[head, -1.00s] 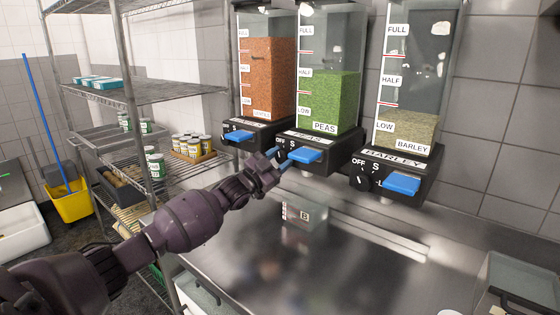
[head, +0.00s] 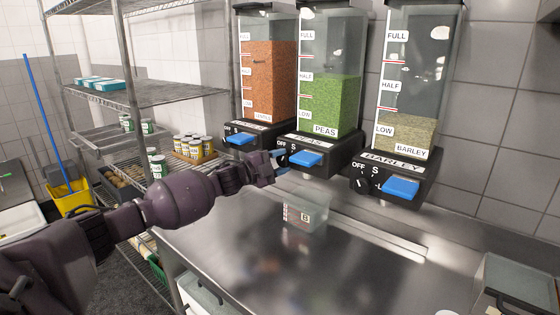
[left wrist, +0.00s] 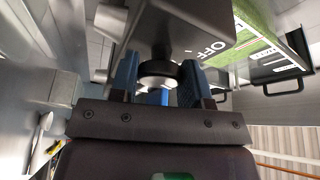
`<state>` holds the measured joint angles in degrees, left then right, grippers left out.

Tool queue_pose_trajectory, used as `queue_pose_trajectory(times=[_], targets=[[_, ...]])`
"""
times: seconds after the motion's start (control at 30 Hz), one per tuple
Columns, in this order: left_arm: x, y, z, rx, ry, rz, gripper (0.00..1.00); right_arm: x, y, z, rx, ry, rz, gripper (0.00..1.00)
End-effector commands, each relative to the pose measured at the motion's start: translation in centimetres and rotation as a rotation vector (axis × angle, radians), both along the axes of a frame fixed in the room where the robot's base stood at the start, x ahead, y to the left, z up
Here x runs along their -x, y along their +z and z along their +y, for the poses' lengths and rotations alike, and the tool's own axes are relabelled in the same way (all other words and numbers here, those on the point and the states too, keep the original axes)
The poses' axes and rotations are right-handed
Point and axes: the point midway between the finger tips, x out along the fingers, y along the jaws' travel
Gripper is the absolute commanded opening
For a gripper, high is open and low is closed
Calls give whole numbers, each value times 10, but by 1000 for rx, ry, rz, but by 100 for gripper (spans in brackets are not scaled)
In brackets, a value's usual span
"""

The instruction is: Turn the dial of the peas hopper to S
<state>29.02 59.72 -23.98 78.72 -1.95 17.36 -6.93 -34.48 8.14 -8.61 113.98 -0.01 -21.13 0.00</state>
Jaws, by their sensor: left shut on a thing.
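The peas hopper (head: 330,102) hangs on the wall between two others, with green peas up to about the HALF mark. Its black base has a blue lever (head: 305,159) and a dial at its left side. My left gripper (head: 281,160) comes in from the left at that dial and hides most of it in the head view. In the left wrist view the black round dial (left wrist: 158,70) sits between the blue fingers (left wrist: 156,84), which are shut on it. The dial's pointer direction cannot be made out. My right gripper is out of view.
An orange-filled hopper (head: 268,85) is close on the left, the barley hopper (head: 411,110) on the right. A clear container (head: 306,212) stands on the steel counter (head: 290,260) below. A wire shelf (head: 150,95) with jars is at the left. The counter front is clear.

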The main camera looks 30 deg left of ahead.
Motion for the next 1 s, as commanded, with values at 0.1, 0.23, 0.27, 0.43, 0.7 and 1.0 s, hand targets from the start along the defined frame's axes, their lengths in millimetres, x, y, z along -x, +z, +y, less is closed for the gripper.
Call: queue_pose_trajectory(times=[0.1, 0.23, 0.27, 0.43, 0.7, 1.0], targets=[[0, 0, 0, -24, 0, -1, 20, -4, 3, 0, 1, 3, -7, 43], [0, -1, 0, -37, 0, -2, 20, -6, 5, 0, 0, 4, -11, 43], [0, -1, 0, -39, 0, -2, 20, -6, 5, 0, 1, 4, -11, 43], [0, -1, 0, -39, 0, -2, 20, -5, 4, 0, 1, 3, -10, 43], [0, -1, 0, -38, 0, -2, 58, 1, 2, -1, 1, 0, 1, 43], [0, 0, 0, -38, 0, -3, 69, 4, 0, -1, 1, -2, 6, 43]])
